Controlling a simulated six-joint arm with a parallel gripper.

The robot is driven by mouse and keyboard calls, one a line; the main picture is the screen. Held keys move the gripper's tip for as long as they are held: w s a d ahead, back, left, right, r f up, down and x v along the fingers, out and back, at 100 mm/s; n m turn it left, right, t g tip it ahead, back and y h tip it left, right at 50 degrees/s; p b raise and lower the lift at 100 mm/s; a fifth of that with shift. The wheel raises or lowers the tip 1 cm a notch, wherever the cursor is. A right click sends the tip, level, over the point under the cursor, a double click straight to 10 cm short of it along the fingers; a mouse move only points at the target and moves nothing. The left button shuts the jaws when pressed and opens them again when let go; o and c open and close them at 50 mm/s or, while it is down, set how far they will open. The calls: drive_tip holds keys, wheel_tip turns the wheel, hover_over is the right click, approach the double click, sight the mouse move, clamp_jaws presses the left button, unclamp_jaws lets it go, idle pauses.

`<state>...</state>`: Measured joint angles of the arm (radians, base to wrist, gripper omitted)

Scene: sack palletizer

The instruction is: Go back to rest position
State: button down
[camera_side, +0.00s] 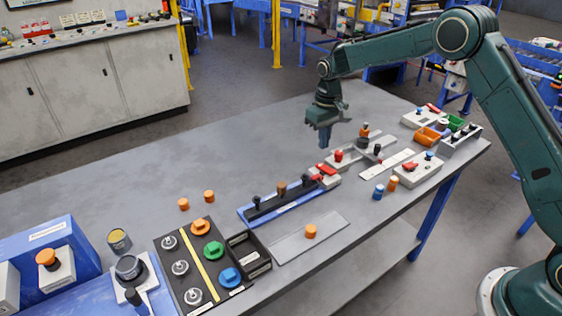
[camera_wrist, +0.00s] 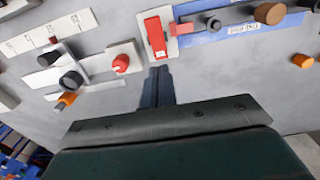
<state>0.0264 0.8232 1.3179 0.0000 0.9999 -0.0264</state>
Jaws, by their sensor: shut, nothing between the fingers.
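My gripper (camera_side: 324,136) points down above the grey table (camera_side: 130,190) in the side view, behind the row of fixtures. Its fingers are together with nothing between them. In the wrist view the closed fingers (camera_wrist: 158,84) show above the dark gripper body. A red block (camera_wrist: 157,36) on a white plate lies just beyond the fingertips there. It also shows in the side view (camera_side: 326,170), at the right end of the blue tray (camera_side: 262,214). The gripper is held above the table, apart from the parts.
Orange and green bins (camera_side: 428,136) sit at the table's right end. A black board (camera_side: 170,270) with coloured knobs and an orange cylinder (camera_side: 311,231) are at the front. The table's back left is clear.

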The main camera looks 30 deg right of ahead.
drive_tip(key=shift+r, duration=0.4)
drive_tip(key=shift+r, duration=0.1)
drive_tip(key=s+r+t, duration=0.3)
drive_tip(key=s+r, duration=1.3)
drive_tip(key=r, duration=0.3)
drive_tip(key=s+a+t, duration=0.1)
drive_tip(key=s+t, duration=0.1)
drive_tip(key=s, duration=2.1)
drive_tip(key=shift+a+t, duration=0.25)
drive_tip(key=shift+t, duration=0.05)
